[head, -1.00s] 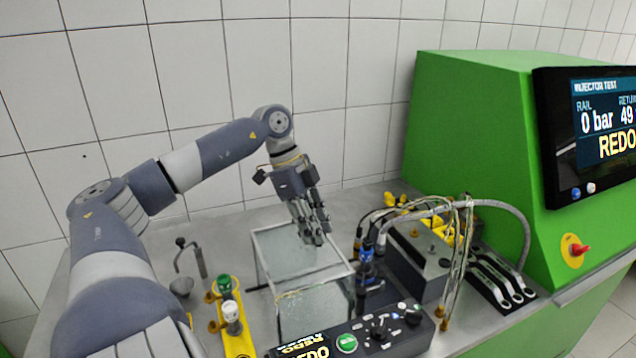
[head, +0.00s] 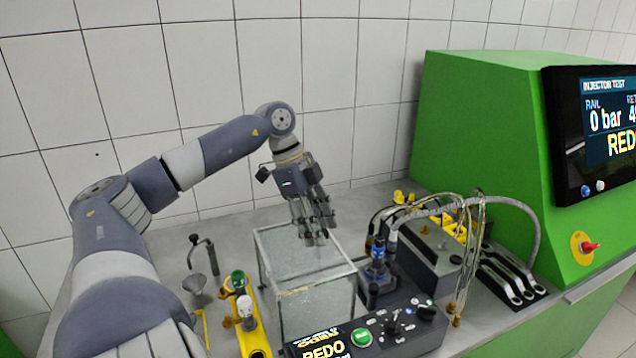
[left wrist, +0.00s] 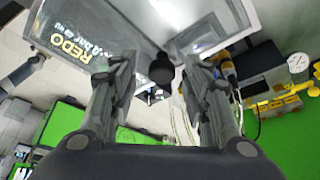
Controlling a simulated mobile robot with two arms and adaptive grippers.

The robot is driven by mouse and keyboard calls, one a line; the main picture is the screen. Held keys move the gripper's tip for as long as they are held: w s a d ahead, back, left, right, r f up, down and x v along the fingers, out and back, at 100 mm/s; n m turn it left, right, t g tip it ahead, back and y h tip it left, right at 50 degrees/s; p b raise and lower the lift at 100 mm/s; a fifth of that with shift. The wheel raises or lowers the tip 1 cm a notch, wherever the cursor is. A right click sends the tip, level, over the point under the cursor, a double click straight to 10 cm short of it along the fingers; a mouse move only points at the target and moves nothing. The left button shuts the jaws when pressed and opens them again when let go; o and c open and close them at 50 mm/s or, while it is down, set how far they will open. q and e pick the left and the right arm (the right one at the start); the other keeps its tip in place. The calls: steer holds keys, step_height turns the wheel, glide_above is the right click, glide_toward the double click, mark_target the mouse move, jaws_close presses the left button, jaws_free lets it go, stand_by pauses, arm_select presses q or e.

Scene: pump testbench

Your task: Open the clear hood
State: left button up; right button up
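The clear hood (head: 318,298) is a see-through box with pale frame edges on the bench, and its top looks level and closed. My left gripper (head: 318,238) is above the far part of the hood's top, fingers pointing down. In the left wrist view its two fingers (left wrist: 160,85) stand apart, so it is open. A round black knob-like part (left wrist: 162,68) shows between the fingers, and they do not visibly close on it. A pale clear panel of the hood (left wrist: 205,22) fills the top of that view. I cannot tell whether the fingers touch the hood. My right gripper is in neither view.
The green machine (head: 485,140) and hoses are at right.

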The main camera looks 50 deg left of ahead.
arm_select(q)
steer(key=v, duration=1.2)
stand_by(0.4)
